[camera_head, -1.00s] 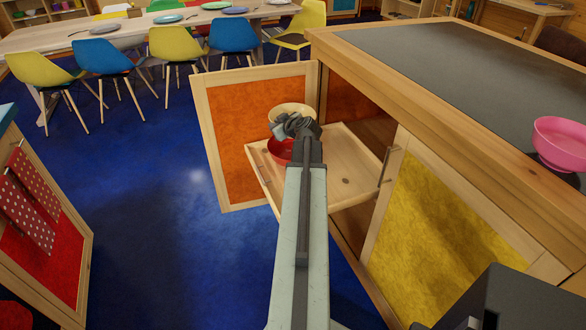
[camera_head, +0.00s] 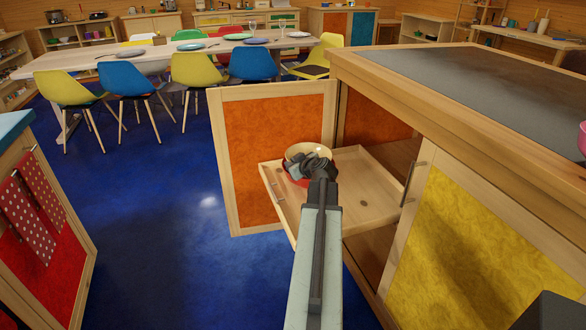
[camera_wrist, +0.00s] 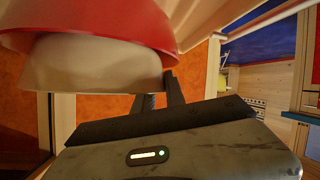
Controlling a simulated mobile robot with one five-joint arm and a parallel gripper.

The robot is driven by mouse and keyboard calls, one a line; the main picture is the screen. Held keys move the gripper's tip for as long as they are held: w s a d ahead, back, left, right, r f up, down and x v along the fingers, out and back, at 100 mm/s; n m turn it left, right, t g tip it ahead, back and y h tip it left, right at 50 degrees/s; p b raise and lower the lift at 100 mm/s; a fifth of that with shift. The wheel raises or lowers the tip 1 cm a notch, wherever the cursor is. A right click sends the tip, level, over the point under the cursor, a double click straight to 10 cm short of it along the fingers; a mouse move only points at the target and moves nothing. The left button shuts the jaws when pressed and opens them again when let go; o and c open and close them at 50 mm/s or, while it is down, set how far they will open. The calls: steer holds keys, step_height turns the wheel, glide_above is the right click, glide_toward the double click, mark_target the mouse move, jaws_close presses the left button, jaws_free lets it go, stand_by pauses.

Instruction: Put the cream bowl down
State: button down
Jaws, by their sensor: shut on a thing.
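The cream bowl (camera_head: 304,149) is in my gripper (camera_head: 311,166), which is shut on its near side. In the head view it is over the red bowl (camera_head: 292,179), which sits in the pulled-out wooden drawer (camera_head: 370,205). In the upside-down wrist view, the cream bowl (camera_wrist: 95,70) is partly inside the rim of the red bowl (camera_wrist: 110,22). My gripper's fingers (camera_wrist: 160,98) are at the cream bowl's edge. I cannot tell whether the cream bowl rests on the red bowl's inside, as the contact is hidden.
The open orange door (camera_head: 270,150) stands just left of the drawer. The counter (camera_head: 470,80) with its dark top rises at the right, with a pink bowl (camera_head: 582,138) at its edge. The drawer's right part is empty. Chairs and a long table (camera_head: 180,55) are farther back.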

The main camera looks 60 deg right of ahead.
steer(key=shift+f+b, duration=0.4)
steer(key=shift+b, duration=0.05)
steer(key=shift+f, duration=0.1)
steer(key=c, duration=1.4)
jaws_free()
steer(key=shift+o, duration=0.2)
